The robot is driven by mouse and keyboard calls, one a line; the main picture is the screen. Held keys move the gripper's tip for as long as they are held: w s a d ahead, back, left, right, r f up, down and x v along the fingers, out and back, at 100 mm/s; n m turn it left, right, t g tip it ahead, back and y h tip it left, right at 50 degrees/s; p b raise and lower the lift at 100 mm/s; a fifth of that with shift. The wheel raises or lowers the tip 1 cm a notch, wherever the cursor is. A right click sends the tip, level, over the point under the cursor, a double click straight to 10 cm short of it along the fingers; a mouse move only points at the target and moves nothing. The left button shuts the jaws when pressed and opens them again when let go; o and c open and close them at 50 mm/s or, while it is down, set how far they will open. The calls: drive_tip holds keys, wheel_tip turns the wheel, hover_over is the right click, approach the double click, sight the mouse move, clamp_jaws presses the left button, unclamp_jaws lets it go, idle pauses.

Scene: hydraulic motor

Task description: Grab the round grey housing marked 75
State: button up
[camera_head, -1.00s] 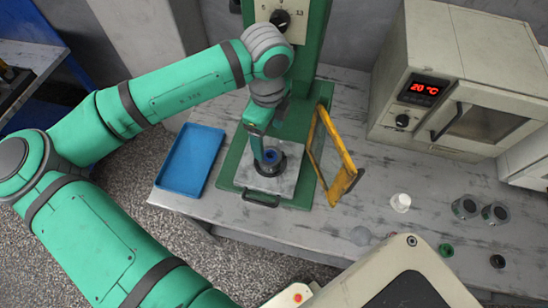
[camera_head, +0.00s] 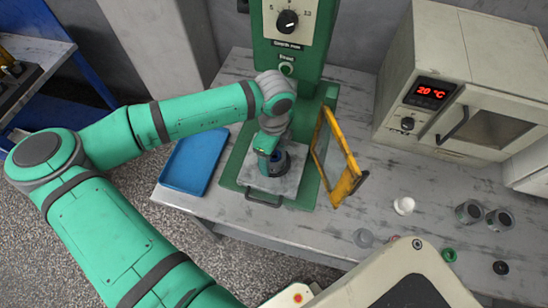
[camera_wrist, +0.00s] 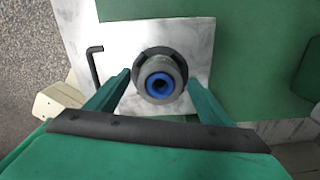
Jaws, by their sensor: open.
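A round grey housing with a blue ring inside (camera_wrist: 162,84) stands on a dark base on the pale plate of the green press; it also shows in the head view (camera_head: 281,164). I cannot read a 75 on it. My gripper (camera_wrist: 158,80) is open, with one green finger on each side of this part, seen from above. I cannot tell whether the fingers touch it. In the head view my gripper (camera_head: 268,158) partly covers it. Two other grey round housings (camera_head: 469,211) (camera_head: 499,220) stand on the bench at right; their marks are unreadable.
The green press (camera_head: 285,60) rises behind my gripper, with a yellow-framed guard (camera_head: 345,185) to its right. A blue tray (camera_head: 193,160) lies left. An oven (camera_head: 455,90) stands back right. A white part (camera_head: 404,205), a green ring (camera_head: 449,254) and a black ring (camera_head: 500,267) lie right.

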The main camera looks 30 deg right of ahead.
drive_tip(key=c, duration=1.4)
drive_tip(key=shift+r, duration=0.1)
